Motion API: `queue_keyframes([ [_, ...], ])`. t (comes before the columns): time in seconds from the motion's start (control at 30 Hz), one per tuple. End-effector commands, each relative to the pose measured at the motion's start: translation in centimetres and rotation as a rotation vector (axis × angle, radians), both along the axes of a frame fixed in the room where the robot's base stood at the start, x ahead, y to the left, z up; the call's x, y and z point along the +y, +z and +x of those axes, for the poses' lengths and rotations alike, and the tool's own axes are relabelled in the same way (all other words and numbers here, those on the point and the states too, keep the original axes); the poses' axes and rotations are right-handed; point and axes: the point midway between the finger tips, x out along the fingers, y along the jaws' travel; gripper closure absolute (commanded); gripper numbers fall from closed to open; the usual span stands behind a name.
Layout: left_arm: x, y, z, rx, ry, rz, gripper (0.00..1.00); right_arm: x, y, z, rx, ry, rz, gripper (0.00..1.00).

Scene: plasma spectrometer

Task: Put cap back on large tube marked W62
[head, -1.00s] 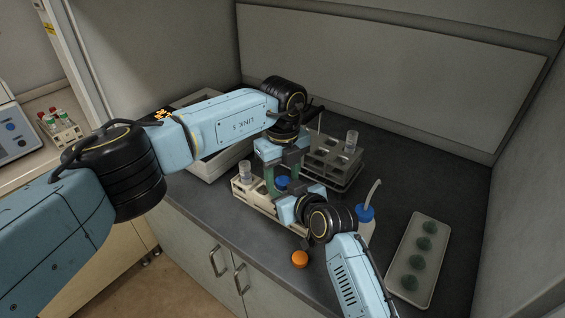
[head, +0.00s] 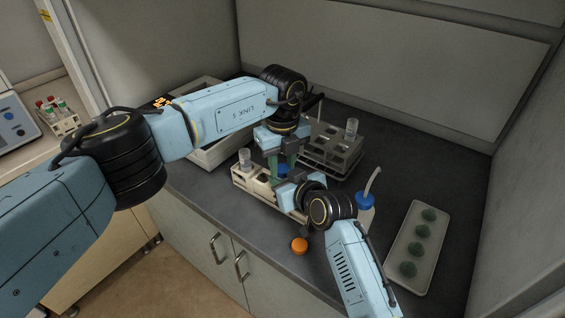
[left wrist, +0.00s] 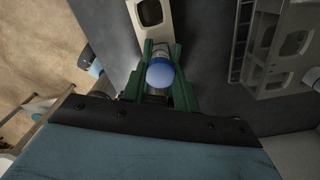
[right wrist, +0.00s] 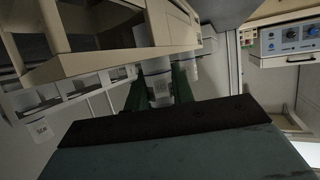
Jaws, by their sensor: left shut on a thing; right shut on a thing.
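A blue cap (head: 283,170) is between the green fingers of my left gripper (head: 281,163). In the left wrist view the cap (left wrist: 160,73) is seen top-on, with a pale tube part just beyond it. My right gripper (right wrist: 160,92) is shut on a pale tube (right wrist: 160,86) with a small label, seen in the right wrist view. The label is too small to read. In the head view the right fingers are partly hidden, close beside the left gripper above the front rack. I cannot tell whether cap and tube touch.
A beige rack (head: 244,186) with a tube (head: 245,158) is at the counter's front. A grey rack (head: 345,150) stands behind. An orange cap (head: 300,246) lies near the front edge. A blue-topped wash bottle (head: 365,203) and a tray (head: 402,235) of dark green round items are right.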

Motion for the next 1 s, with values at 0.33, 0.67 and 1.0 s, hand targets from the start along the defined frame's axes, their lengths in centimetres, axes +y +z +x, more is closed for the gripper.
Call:
queue_keyframes([
  [0.33,0.08,-0.03,0.00,0.002,-0.243,0.001,0.97,-0.09,-0.04,0.04,0.000,-0.002,-0.001,1.00],
  [0.67,0.08,-0.03,0.00,0.001,-0.239,0.002,0.52,-0.11,-0.03,0.04,0.000,-0.002,-0.001,1.00],
  [1.0,0.04,0.15,0.03,0.001,-0.239,0.001,0.48,-0.05,-0.04,0.01,0.001,-0.001,-0.001,1.00],
])
